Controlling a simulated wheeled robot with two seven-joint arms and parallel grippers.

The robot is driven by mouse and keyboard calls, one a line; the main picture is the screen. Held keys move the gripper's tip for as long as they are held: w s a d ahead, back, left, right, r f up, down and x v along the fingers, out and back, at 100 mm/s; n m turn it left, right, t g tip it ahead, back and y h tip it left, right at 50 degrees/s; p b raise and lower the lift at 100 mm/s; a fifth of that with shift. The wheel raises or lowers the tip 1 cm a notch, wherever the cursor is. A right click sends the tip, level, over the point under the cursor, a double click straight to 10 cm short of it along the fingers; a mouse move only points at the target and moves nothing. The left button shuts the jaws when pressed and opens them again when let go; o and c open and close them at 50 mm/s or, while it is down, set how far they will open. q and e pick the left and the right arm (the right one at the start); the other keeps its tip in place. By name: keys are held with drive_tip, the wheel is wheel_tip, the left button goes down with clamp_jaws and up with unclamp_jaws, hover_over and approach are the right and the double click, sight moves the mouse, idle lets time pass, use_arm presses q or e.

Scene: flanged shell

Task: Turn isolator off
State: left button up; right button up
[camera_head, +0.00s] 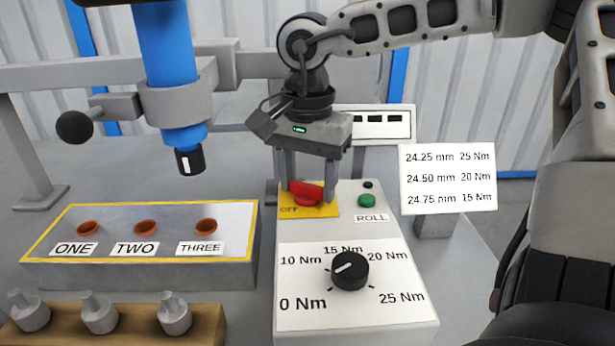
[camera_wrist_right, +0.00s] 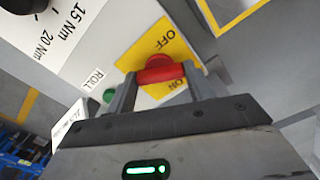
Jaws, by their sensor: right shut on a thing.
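The isolator is a red rotary handle (camera_head: 306,193) on a yellow plate (camera_head: 322,211) at the back left of the grey control box. The plate's visible lettering reads OFF in the head view; the right wrist view shows both OFF and ON. My right gripper (camera_head: 308,190) comes down from above with its fingers on both sides of the handle. In the right wrist view the red handle (camera_wrist_right: 160,70) sits between the two fingers, and the gripper is shut on it. The fingers partly hide the handle and plate. My left gripper is not in view.
A green ROLL button (camera_head: 367,201) and black torque dial (camera_head: 349,270) sit on the same box. A sign (camera_head: 447,178) stands right. A blue tool (camera_head: 167,60) hangs left above a tray (camera_head: 140,270) with cups ONE, TWO, THREE. Several grey parts (camera_head: 99,313) stand front left.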

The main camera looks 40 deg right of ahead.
sight(307, 184)
drive_tip(key=n, duration=0.2)
drive_tip(key=shift+n, duration=0.4)
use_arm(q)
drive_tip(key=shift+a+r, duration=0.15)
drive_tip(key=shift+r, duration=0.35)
use_arm(e)
drive_tip(key=shift+n, duration=1.5)
drive_tip(key=o, duration=1)
use_arm(q)
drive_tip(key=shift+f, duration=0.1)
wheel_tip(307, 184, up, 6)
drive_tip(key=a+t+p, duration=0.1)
drive_tip(key=p, duration=0.3)
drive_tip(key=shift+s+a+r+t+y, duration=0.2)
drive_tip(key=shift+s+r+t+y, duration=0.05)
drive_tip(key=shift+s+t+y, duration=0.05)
use_arm(e)
wheel_tip(307, 184, up, 16)
drive_tip(key=shift+r, duration=0.1)
